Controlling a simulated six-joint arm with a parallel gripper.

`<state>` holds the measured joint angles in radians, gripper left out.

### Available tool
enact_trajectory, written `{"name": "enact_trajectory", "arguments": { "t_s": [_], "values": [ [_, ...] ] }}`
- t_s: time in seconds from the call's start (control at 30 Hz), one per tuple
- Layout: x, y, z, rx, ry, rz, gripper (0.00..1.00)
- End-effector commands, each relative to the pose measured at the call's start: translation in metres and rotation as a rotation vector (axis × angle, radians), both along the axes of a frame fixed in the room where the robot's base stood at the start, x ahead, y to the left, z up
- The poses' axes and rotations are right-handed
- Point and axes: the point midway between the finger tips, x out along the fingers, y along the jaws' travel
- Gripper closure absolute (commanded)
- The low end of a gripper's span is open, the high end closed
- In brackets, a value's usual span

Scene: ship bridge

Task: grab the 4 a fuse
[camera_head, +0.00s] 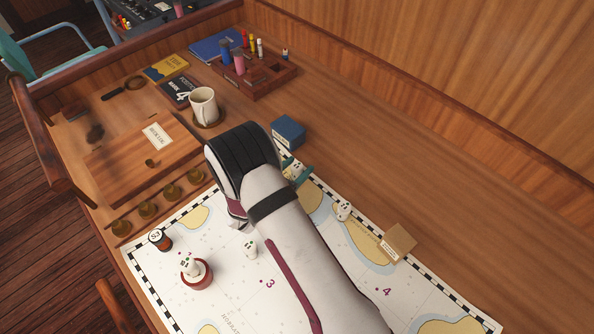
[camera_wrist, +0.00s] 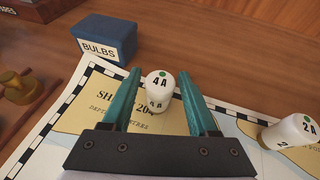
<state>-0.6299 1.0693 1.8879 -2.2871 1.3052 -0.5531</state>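My gripper (camera_wrist: 158,75) has two teal fingers, spread open, one on each side of the fuse, with a narrow gap seeming to show at both sides. In the head view my gripper (camera_head: 294,170) is largely hidden behind my arm, and a white fuse (camera_head: 297,173) shows partly between the teal fingers.
A blue BULBS box (camera_wrist: 104,38) stands just beyond the left finger. In the head view, another fuse (camera_head: 251,250), a red dish (camera_head: 197,280) holding a fuse, and a small cardboard box (camera_head: 398,243) sit on the chart.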

Motion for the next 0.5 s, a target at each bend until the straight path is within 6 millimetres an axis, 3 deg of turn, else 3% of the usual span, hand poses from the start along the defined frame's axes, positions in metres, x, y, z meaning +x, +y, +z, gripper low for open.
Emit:
{"name": "enact_trajectory", "arguments": {
  "t_s": [0.03,0.3,0.5],
  "values": [
    [-0.0001,0.0000,0.0000,0.000,0.000,0.000,0.52],
    [-0.0002,0.0001,0.0001,0.000,0.000,0.000,1.00],
    [-0.0003,0.0002,0.0002,0.000,0.000,0.000,1.00]
  ]
}}
